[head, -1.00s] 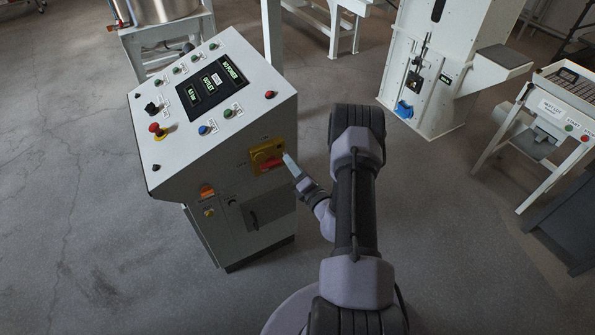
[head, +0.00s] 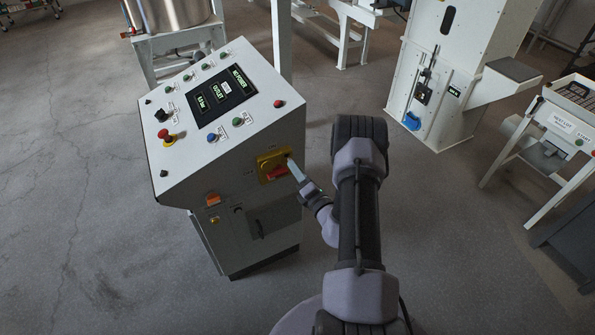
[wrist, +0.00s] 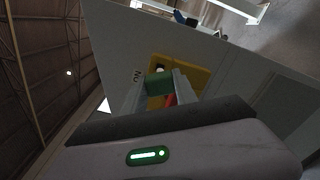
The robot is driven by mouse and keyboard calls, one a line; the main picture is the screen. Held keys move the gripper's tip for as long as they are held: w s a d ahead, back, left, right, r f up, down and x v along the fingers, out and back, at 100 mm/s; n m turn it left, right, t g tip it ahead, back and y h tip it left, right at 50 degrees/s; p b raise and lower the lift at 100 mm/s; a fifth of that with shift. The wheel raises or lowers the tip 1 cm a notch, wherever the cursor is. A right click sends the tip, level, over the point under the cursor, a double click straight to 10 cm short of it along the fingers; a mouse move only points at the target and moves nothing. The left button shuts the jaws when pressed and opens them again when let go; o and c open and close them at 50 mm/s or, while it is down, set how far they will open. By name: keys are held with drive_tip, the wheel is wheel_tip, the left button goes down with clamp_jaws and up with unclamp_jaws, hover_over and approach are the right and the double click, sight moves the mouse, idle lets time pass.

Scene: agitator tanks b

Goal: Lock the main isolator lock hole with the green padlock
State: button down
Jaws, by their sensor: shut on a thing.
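The main isolator is a yellow plate (head: 266,163) with a red handle (head: 278,174) on the side face of the grey console. The plate also shows in the wrist view (wrist: 194,76). My gripper (head: 293,168) is at the plate's right edge, near its upper right corner. In the wrist view my gripper (wrist: 158,88) is shut on the green padlock (wrist: 159,83), whose green body sits between the fingers in front of the yellow plate. The padlock is hidden in the head view. I cannot tell whether its shackle is in the lock hole.
The console top (head: 190,163) carries buttons, a display and a red emergency stop (head: 164,135). An orange-red switch (head: 213,199) is lower on the console front. A white machine (head: 430,100) and a white-legged table (head: 555,150) stand at the right. Floor is clear between them and the console.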

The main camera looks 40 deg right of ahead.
drive_tip(key=shift+w, duration=0.15)
drive_tip(key=shift+x, duration=1.55)
drive_tip(key=c, duration=0.9)
unclamp_jaws()
